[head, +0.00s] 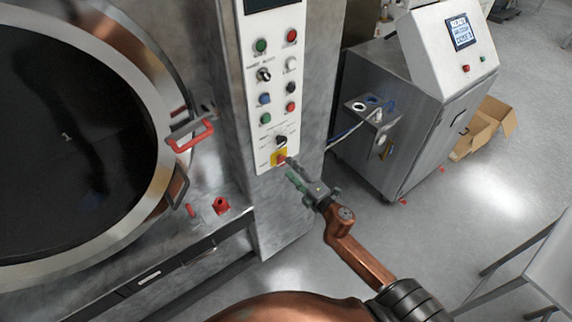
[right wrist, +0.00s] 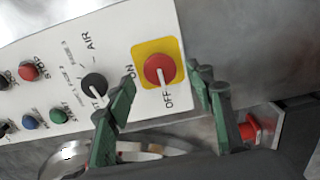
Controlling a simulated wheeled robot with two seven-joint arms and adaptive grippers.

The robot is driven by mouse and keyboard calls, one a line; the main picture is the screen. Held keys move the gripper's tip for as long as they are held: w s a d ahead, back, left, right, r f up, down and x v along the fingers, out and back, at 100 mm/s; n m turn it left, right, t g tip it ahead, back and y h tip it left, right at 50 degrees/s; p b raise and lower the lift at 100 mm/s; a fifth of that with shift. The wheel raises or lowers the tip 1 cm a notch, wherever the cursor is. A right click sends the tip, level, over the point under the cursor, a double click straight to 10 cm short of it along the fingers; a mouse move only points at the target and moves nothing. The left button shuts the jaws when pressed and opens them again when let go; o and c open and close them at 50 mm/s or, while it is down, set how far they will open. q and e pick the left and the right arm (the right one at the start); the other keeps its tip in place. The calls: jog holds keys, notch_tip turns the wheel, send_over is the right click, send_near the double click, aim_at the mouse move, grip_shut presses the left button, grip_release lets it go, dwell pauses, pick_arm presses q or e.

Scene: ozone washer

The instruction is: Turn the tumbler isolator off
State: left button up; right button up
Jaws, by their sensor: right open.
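The tumbler isolator is a round red knob (right wrist: 159,69) on a yellow square plate. In the right wrist view a short white mark on the knob's lower part points roughly towards the OFF label; the ON label is at its left. In the head view the yellow plate (head: 275,154) is low on the white control panel, its knob partly covered by my gripper. My right gripper (head: 289,166) is open at the knob. In the right wrist view its green fingers (right wrist: 161,78) stand on either side of the knob, apart from it. My left gripper is out of view.
A black selector knob (right wrist: 94,86) marked AIR sits beside the isolator, near one finger. Several coloured buttons are higher on the white panel (head: 257,98). The round washer door (head: 125,60) with red handle (head: 190,137) is at left. Open floor (head: 440,215) lies right.

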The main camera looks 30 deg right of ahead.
jog(key=s, duration=0.8)
jog(key=shift+d, duration=0.3)
jog(key=shift+w, duration=0.1)
